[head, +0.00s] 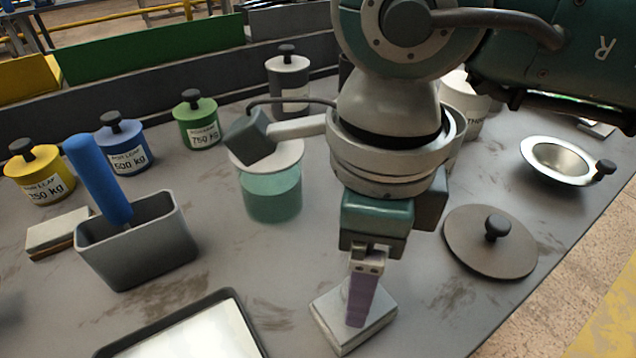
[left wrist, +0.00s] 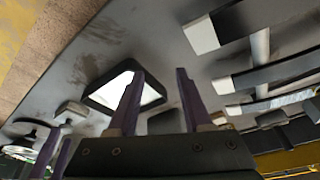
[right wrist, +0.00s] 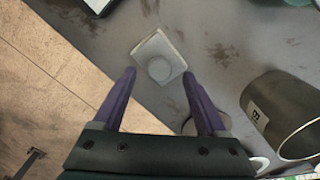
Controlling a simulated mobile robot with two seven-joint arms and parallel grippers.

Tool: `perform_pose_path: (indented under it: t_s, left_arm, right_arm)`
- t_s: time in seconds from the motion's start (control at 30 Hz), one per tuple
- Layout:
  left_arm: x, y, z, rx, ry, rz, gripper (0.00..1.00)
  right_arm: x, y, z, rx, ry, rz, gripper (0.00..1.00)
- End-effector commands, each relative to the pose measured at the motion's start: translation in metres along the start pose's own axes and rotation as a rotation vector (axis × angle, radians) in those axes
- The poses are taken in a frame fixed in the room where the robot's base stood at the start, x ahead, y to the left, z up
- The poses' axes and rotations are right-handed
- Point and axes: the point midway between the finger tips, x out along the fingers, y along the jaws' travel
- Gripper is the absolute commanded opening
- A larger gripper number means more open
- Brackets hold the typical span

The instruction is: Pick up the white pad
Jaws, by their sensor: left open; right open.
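The white pad (right wrist: 150,44), a pale square block with a round raised part on top, lies flat on the grey table. In the head view the pad (head: 330,328) is at bottom centre, partly hidden by my right gripper (head: 358,322). My right gripper is open and points down over the pad. In the right wrist view the gripper (right wrist: 159,74) has its purple fingers spread, with the pad just beyond the tips and nothing held. My left gripper (left wrist: 160,73) is open and empty in the left wrist view. It is outside the head view.
A black-rimmed tray (head: 236,308) lies left of the pad, and a round knobbed lid (head: 462,248) lies to its right. A grey bin (head: 150,250), a teal-filled jar (head: 271,195) and a metal bowl (head: 531,146) stand farther back. Another pale block (head: 58,228) lies far left.

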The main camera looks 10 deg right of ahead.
Motion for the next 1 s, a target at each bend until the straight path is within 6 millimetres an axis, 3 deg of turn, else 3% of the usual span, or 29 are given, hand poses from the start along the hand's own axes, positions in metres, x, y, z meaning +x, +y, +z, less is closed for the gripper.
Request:
perform_pose_path:
  t_s: [0.13, 0.4, 1.0]
  left_arm:
    - [0.001, 0.0, 0.0, 0.001, 0.001, -0.001, 0.5]
    - [0.001, 0.0, 0.0, 0.001, 0.001, -0.001, 0.5]
    - [0.001, 0.0, 0.0, 0.002, 0.001, -0.001, 0.5]
  right_arm:
    - [0.019, 0.001, 0.0, 0.0, 0.001, 0.003, 0.75]
    - [0.023, 0.001, 0.0, -0.001, -0.001, 0.001, 0.75]
    - [0.022, 0.001, 0.0, 0.0, -0.001, 0.001, 0.08]
